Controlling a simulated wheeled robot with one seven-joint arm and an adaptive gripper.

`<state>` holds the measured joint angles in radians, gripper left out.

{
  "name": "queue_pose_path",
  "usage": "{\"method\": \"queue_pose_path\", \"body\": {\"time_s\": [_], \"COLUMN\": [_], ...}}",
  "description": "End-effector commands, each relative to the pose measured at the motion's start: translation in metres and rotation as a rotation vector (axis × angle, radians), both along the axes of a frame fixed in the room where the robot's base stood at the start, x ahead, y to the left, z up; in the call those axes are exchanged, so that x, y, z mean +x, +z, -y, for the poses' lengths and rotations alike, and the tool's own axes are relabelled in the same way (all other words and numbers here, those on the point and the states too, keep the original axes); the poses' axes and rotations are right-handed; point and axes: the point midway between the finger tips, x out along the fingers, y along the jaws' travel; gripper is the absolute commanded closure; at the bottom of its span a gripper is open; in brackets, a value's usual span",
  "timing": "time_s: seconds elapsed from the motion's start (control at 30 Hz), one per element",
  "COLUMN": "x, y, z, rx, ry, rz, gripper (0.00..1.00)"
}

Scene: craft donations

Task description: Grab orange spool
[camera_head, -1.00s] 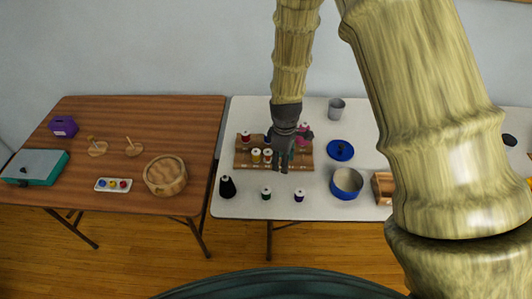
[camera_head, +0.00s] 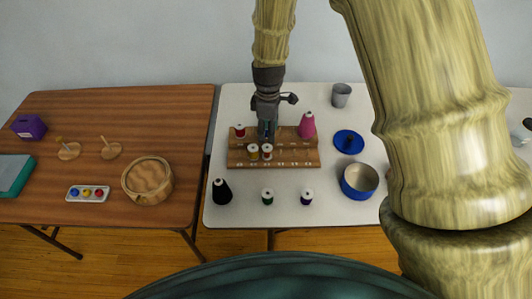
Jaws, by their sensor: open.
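A wooden spool rack (camera_head: 290,163) stands on the white table and holds several spools. In its front row is a yellow-orange spool (camera_head: 253,152), the nearest match to orange that I can see; its exact shade is hard to tell. A red spool (camera_head: 267,152) stands close to its right. Another red spool (camera_head: 239,131) is in the back row at the left. My gripper (camera_head: 267,136) points down over the rack's back row, behind and slightly right of the yellow-orange spool. It is open, and its fingers hide part of the back row.
A pink cone (camera_head: 307,125) stands on the rack's right. Black (camera_head: 222,191), green (camera_head: 268,197) and dark blue (camera_head: 307,197) spools stand in front. A blue pot (camera_head: 359,182), blue lid (camera_head: 348,143) and grey cup (camera_head: 341,95) are to the right. My arm blocks the far right.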

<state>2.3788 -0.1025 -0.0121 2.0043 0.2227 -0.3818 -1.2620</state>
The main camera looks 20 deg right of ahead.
Motion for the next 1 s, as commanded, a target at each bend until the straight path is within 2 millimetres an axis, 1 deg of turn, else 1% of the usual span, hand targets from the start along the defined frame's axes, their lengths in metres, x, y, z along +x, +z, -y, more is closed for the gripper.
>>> {"method": "queue_pose_path", "body": {"time_s": [0.17,0.5,0.87,1.0], "x": [0.001,0.001,0.001,0.003], "y": [-0.011,-0.048,-0.063,-0.074], "z": [-0.002,-0.001,0.001,0.001], "rx": [0.000,0.000,0.000,0.000], "ry": [0.002,0.001,-0.001,-0.001], "rz": [0.000,-0.001,-0.001,0.000], "gripper": [0.57,0.57,0.57,0.57]}}
